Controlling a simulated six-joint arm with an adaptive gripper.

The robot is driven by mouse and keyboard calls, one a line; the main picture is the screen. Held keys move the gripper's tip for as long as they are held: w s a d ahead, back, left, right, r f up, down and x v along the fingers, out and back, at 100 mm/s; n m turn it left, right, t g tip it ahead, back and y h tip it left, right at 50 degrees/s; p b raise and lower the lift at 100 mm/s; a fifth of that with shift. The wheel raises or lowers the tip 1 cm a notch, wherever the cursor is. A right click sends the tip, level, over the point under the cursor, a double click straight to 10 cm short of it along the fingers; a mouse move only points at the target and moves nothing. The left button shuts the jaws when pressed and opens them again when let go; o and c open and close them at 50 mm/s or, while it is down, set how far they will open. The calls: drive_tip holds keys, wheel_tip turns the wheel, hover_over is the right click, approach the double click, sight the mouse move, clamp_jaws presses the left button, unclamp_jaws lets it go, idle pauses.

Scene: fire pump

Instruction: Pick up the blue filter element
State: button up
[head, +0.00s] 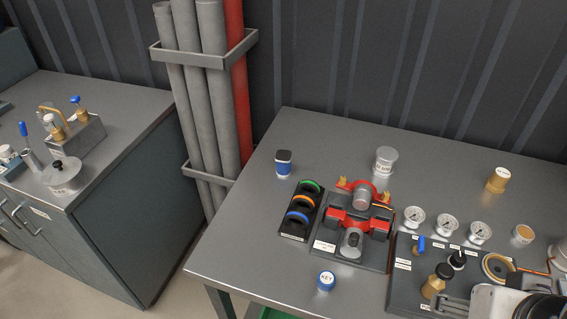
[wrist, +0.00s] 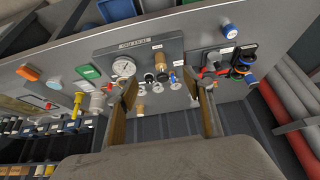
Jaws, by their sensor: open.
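A small dark-topped cylinder with a blue and white body (head: 284,163) stands upright at the back left of the bench, and looks like the blue filter element. In the wrist view, a small blue piece (wrist: 249,79) beyond the ring rack may be the same cylinder; I cannot tell for sure. A jar with a blue body and white lid marked KEY (head: 326,281) stands near the front edge. My gripper (head: 447,303) is at the lower right over the panel, far from the cylinder. In the wrist view my gripper (wrist: 166,92) has its fingers wide apart with nothing between them.
A rack of green, orange and blue rings (head: 298,216) and a red-and-grey pump fixture (head: 352,225) stand between my gripper and the cylinder.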

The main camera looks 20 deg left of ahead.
drive_tip(key=n+t+y, duration=0.2)
drive_tip(key=t+y, duration=0.2)
drive_tip(key=t, duration=0.2)
hover_over(281, 161)
drive_tip(key=s+d, duration=0.6)
drive_tip(key=d, duration=0.2)
wheel_tip(281, 161, down, 4)
drive_tip(key=shift+t+h, duration=0.7)
drive_tip(key=shift+h, duration=0.2)
drive_tip(key=a+f, duration=0.2)
drive_tip(key=f, duration=0.1)
drive_tip(key=a+f, duration=0.2)
drive_tip(key=f, duration=0.1)
drive_tip(key=w+a+f, duration=0.1)
drive_tip(key=a+f, duration=0.1)
drive_tip(key=f, duration=0.1)
drive_tip(key=shift+w+a+f, duration=0.1)
drive_tip(key=shift+a+f, duration=0.1)
drive_tip(key=shift+a, duration=0.2)
drive_tip(key=shift+a+f, duration=0.25)
drive_tip(key=shift+f, duration=0.35)
drive_tip(key=shift+x, duration=1.2)
drive_tip(key=shift+w, duration=0.1)
